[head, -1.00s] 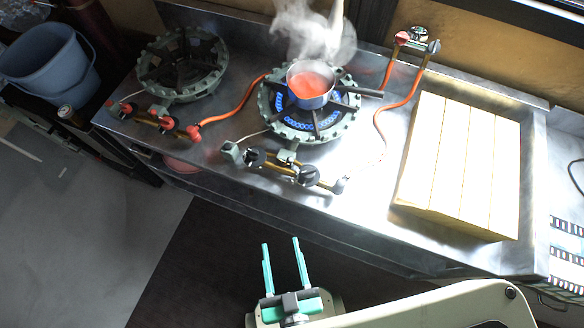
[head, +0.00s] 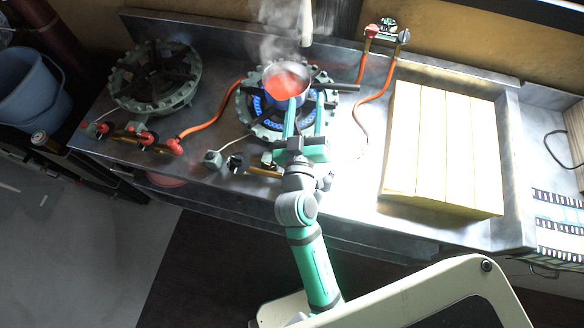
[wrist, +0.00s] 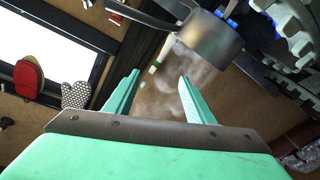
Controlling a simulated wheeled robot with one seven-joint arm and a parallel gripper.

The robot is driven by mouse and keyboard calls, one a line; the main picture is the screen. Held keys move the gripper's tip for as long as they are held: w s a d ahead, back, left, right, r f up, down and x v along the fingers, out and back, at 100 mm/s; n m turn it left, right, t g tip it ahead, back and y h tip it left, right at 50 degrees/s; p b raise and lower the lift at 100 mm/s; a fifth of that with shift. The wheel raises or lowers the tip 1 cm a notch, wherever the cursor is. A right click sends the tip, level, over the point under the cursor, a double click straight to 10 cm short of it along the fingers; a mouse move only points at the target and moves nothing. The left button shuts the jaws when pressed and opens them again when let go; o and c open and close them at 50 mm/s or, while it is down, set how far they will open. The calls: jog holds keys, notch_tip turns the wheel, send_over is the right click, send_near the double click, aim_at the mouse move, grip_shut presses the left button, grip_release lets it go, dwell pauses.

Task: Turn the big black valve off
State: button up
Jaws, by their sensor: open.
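The lit gas burner (head: 240,112) burns blue under a small pot of red content (head: 287,82). A black valve knob (head: 236,163) shows on the brass pipe at the burner's front. My gripper and wrist hide the pipe's right part, where another black knob showed earlier. I cannot tell which knob is the big one. My gripper (head: 305,106) is open and empty, its fingers over the burner's front, close to the pot in the head view. In the wrist view, the open fingers (wrist: 158,98) point toward steam and the pot (wrist: 203,40); no valve shows there.
An unlit burner (head: 155,78) with red valve knobs (head: 146,138) stands left. Orange hoses (head: 212,121) run across the steel counter. A pale wooden board (head: 445,150) fills the right. A pot handle (head: 337,87) sticks out rightward. A blue bucket (head: 30,90) stands far left.

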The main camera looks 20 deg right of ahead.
jog(key=d+r+m+g+h, duration=0.7)
jog(key=d+r+m+g, duration=0.25)
jog(key=m, duration=0.45)
jog(key=s+a+f+m+g+y, duration=0.45)
jog(key=a+f, duration=0.25)
jog(key=a, duration=0.3)
jog(key=s+a+f+m+g+y, duration=0.3)
jog(key=a+f+g+y, duration=0.3)
jog(key=a, duration=0.4)
jog(key=shift+t, duration=0.8)
jog(key=x, duration=1.1)
jog(key=shift+a+f, duration=0.3)
jog(key=shift+s, duration=0.1)
jog(key=c, duration=1)
